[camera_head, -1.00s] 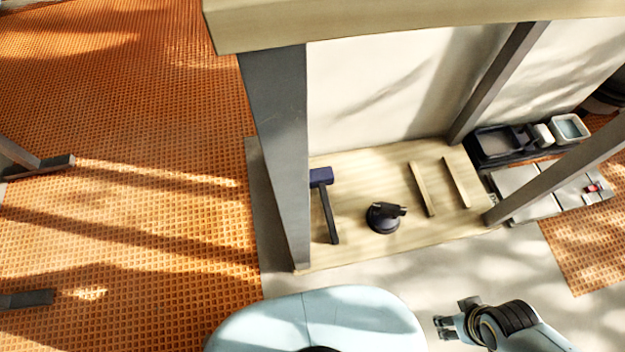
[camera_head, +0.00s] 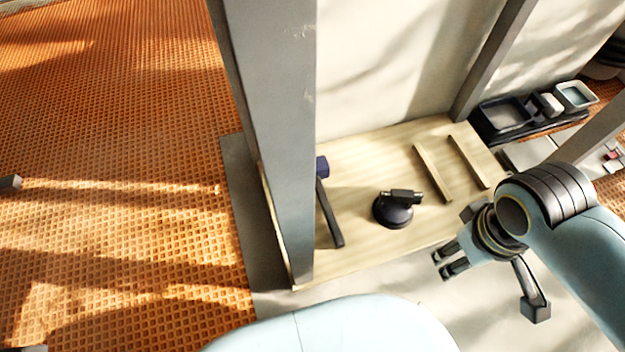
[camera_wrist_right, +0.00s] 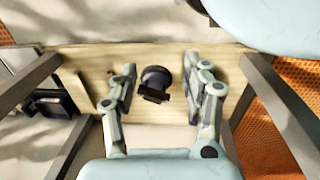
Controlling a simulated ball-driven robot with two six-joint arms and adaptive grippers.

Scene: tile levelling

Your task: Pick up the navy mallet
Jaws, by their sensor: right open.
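The navy mallet lies on the pale wooden shelf board, its dark handle (camera_head: 330,215) pointing towards me and its navy head (camera_head: 321,167) partly hidden behind a grey post. In the right wrist view my right gripper's finger covers the area beside the black cup, so I cannot make out the mallet there. My right gripper (camera_head: 443,265) is open and empty, near the board's front edge, to the right of the mallet and apart from it. In the right wrist view its spread fingers (camera_wrist_right: 162,65) show over the board.
A black suction cup (camera_head: 393,210) stands right of the mallet, also in the right wrist view (camera_wrist_right: 155,80). Two wooden strips (camera_head: 433,172) (camera_head: 469,161) lie further right. A grey post (camera_head: 275,130) rises left of the mallet. A black tray (camera_head: 505,113) stands at the back right.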

